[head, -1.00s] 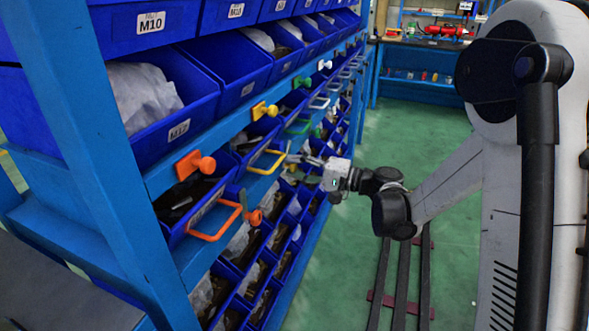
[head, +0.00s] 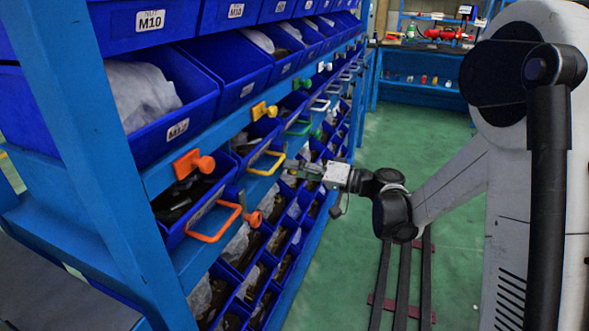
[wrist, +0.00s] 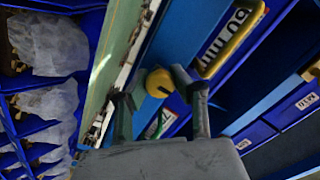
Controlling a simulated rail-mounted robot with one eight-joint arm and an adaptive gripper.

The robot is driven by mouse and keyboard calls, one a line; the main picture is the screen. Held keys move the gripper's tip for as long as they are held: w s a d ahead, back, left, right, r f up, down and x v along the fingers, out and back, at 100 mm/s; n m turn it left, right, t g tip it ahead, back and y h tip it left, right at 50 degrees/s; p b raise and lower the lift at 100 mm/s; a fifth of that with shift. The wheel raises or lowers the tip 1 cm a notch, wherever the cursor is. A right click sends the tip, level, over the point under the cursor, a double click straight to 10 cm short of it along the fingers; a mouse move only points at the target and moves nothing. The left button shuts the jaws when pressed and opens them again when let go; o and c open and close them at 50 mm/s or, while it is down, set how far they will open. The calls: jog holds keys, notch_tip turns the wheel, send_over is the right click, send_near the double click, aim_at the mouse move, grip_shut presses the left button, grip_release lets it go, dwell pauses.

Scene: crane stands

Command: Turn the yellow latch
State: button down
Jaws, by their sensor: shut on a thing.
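A round yellow latch knob (wrist: 158,82) shows in the wrist view between the two dark fingers of my gripper (wrist: 153,88). My gripper is shut on it. In the head view my gripper (head: 291,166) reaches in from the right, just right of the yellow drawer handle (head: 267,163), and hides this knob. The yellow handle also shows in the wrist view (wrist: 235,40), beside the knob. Another yellow knob on a square plate (head: 263,111) sits on the blue beam above the handle, clear of my gripper.
An orange handle (head: 213,222), an orange latch knob (head: 253,218) and an orange knob on a plate (head: 193,164) are nearer on the same rack. A green handle (head: 298,127) lies beyond. Blue bins (head: 160,105) fill the shelves. The green floor (head: 330,270) is open at right.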

dwell(0.3)
jog(key=c, duration=1.4)
grip_release()
jog(key=v, duration=1.2)
